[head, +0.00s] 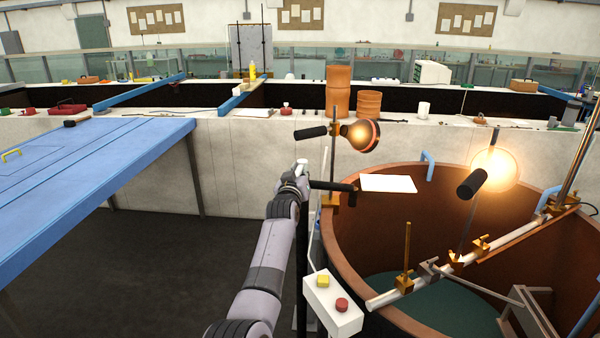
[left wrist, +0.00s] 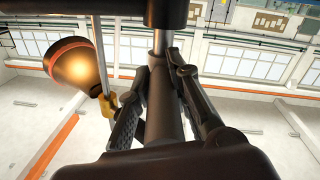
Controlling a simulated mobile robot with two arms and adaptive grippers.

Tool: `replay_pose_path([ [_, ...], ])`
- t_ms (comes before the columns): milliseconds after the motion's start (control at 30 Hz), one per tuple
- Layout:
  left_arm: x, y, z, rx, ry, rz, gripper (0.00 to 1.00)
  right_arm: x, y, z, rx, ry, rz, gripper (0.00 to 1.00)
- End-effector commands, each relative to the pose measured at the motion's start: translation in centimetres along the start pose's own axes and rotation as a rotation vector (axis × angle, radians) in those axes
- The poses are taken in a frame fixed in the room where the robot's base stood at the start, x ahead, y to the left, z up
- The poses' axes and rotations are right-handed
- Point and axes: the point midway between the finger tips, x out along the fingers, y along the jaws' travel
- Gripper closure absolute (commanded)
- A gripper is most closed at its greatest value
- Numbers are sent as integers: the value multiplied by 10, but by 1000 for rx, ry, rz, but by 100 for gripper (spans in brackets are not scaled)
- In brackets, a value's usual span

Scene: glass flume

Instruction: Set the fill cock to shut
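The fill cock stands at the near left rim of the brown round tub. Its dark spout (head: 332,186) reaches right over the rim and turns down at its end. In the left wrist view its dark lever grip (left wrist: 165,110) runs between the fingers, with a bare metal stem beyond it. My left gripper (left wrist: 158,65) has a finger on each side of this grip, and the fingertips seem to touch it. In the head view my left gripper (head: 294,177) is at the top of the cock, and my wrist hides the lever. My right gripper is not in view.
A glowing lamp (head: 362,135) stands close to the right of my left gripper; it also shows in the left wrist view (left wrist: 77,66). A white box (head: 332,305) with yellow and red buttons is below. The tub (head: 335,245) lies right, a blue table (head: 90,180) left.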

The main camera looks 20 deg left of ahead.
Motion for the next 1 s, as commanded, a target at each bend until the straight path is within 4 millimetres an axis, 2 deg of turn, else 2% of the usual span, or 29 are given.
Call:
replay_pose_path([
  [300, 0, -3, 2, -4, 0, -4, 60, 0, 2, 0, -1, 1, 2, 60],
  [800, -1, -7, 3, -4, -1, -8, 60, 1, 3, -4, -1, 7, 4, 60],
  [1000, -9, -7, 4, -3, -1, -9, 60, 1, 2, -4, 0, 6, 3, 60],
])
